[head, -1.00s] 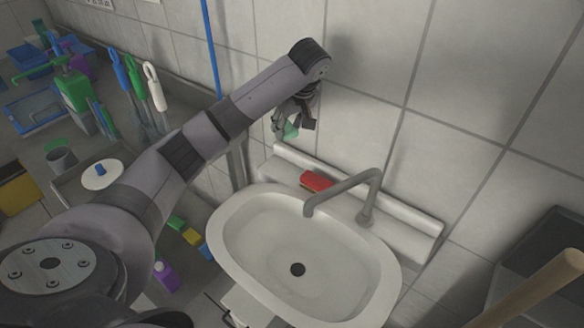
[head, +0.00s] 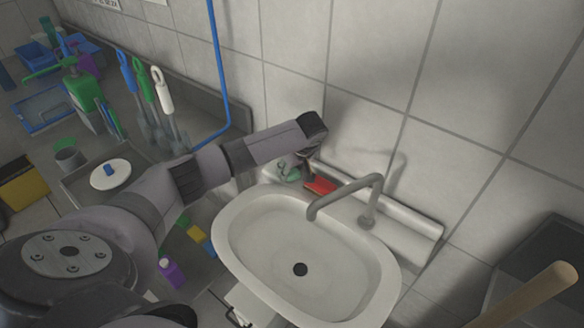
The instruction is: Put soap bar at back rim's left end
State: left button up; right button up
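A pale green soap bar (head: 293,176) is at the left end of the white sink's (head: 226,235) back rim. My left gripper (head: 298,172) reaches down over that end from above, with its fingers at the soap bar. The gripper partly covers the bar. I cannot tell whether the bar's underside touches the rim. My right gripper is not in view.
A red object (head: 321,187) lies on the back rim just right of the soap bar. The grey tap (head: 368,205) stands farther right. The tiled wall is close behind. A wooden handle (head: 530,297) juts in at lower right.

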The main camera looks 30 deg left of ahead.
pick_arm(q)
jog(key=shift+f, duration=0.1)
jog(key=o, duration=1)
jog(key=shift+r, duration=0.25)
jog(key=b+v, duration=0.2)
jog(key=v, duration=1)
